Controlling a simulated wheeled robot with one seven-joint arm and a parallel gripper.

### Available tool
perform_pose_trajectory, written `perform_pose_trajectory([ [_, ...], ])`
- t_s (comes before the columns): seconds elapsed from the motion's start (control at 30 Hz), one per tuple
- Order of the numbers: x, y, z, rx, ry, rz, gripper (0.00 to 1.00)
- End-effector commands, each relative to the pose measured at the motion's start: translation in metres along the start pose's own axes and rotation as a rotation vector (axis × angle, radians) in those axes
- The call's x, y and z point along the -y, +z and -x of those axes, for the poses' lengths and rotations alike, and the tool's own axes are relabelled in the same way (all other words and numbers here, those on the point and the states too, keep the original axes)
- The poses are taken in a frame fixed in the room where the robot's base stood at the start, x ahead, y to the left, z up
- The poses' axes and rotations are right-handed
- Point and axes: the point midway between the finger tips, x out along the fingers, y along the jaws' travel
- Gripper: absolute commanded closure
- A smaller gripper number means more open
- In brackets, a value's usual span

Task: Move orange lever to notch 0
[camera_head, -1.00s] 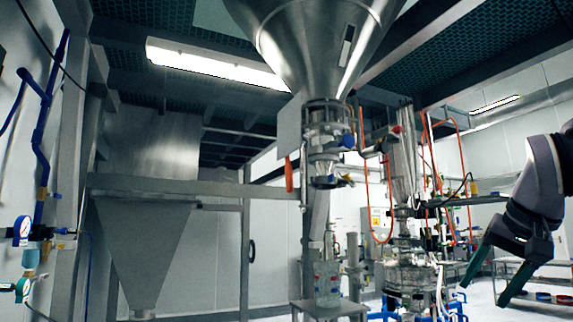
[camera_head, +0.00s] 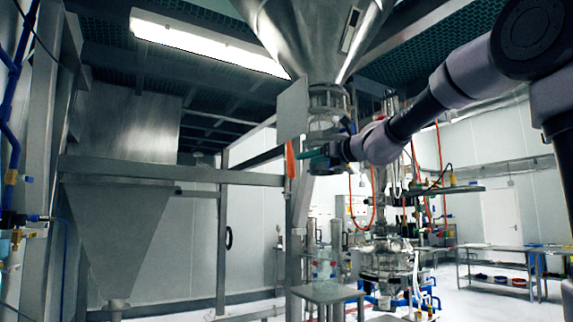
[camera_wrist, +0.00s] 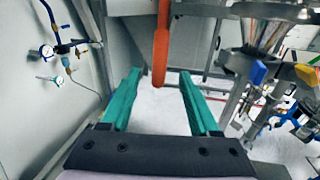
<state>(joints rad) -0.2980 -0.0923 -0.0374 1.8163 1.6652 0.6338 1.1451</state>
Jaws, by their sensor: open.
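The orange lever (camera_head: 290,160) hangs straight down below the metal hopper, beside the grey flat plate. In the wrist view the orange lever (camera_wrist: 161,45) hangs from the top edge, its rounded lower end between and beyond the green fingertips. My gripper (camera_wrist: 158,76) is open, with one green finger on each side of the lever and apart from it in the picture. In the head view my gripper (camera_head: 303,158) is just right of the lever, seen side-on. I cannot tell the exact depth gap. No notch marks are readable.
The steel hopper (camera_head: 315,35) and its valve stand above and behind my gripper. A steel frame beam (camera_head: 170,170) runs to the left. Pressure gauges (camera_wrist: 46,51) are on the left wall in the wrist view. A blue-handled valve (camera_wrist: 258,73) is close on the right.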

Motion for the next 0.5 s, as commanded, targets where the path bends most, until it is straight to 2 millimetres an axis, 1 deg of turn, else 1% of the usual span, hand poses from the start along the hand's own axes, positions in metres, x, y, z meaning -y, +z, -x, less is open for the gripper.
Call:
perform_pose_trajectory([
  [0.03,0.0,-0.002,-0.009,-0.003,0.001,0.0,0.38],
  [0.3,0.0,-0.002,-0.061,-0.002,0.001,0.002,0.38],
  [0.4,-0.001,-0.002,-0.076,-0.002,0.002,0.003,0.38],
  [0.5,0.0,-0.001,-0.086,-0.002,0.001,0.004,0.38],
])
